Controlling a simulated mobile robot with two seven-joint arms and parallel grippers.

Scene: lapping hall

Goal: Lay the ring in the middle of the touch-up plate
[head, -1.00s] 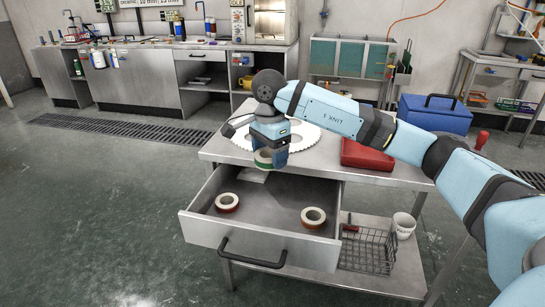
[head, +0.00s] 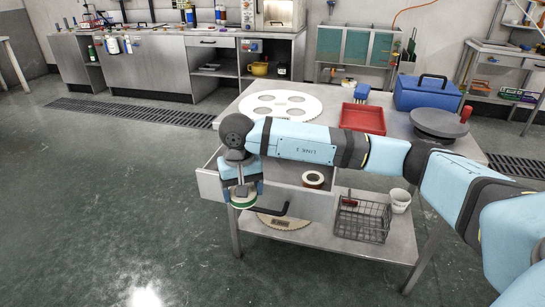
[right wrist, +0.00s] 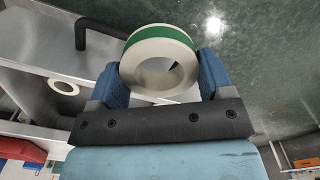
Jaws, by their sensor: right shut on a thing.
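My right gripper (head: 243,190) is shut on a pale ring with a green band (head: 243,202). It holds the ring in front of the open drawer, left of the handle. In the right wrist view the ring (right wrist: 160,62) sits between the two blue fingers, its hole in sight. A dark round plate (head: 438,123) lies on the right of the table top and looks like the touch-up plate; nothing lies on it. My left gripper is out of view.
The open drawer (head: 300,203) holds another ring (head: 313,179); my arm hides part of it. A white holed disc (head: 280,105), a red tray (head: 363,118) and a blue box (head: 427,93) are on the table. A wire basket (head: 362,220) and white mug (head: 400,200) are below.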

